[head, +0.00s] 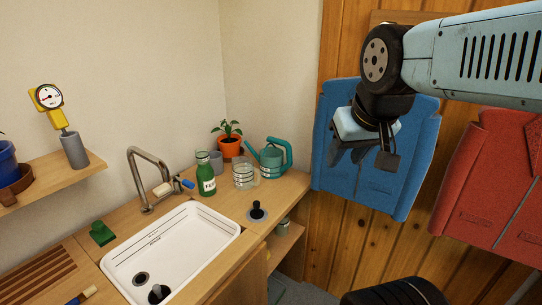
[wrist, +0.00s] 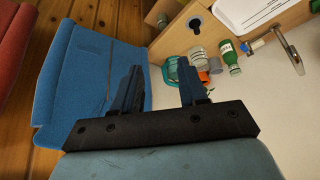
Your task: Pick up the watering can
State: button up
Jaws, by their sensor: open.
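The teal watering can (head: 270,158) stands upright on the wooden counter, at its back right corner by the wall. It has a loop handle on its right side. It also shows in the wrist view (wrist: 171,72), small and partly hidden by other things and my finger. My gripper (head: 362,158) is open and empty, up in front of the blue jacket, to the right of the can and well apart from it. In the wrist view both fingers of my gripper (wrist: 160,85) are spread with a gap between them.
Stacked glass jars (head: 243,175), a green bottle (head: 206,180) and an orange plant pot (head: 229,146) stand close left of the can. A black-knobbed fitting (head: 257,211) is in front. The sink (head: 172,255) lies front left. A blue jacket (head: 385,185) hangs right.

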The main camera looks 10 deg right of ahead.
aim_at(266, 154)
jog(key=u, duration=0.65)
jog(key=k, duration=0.9)
jog(key=z, duration=0.75)
jog(key=i, duration=1.25)
jog(key=u, duration=0.05)
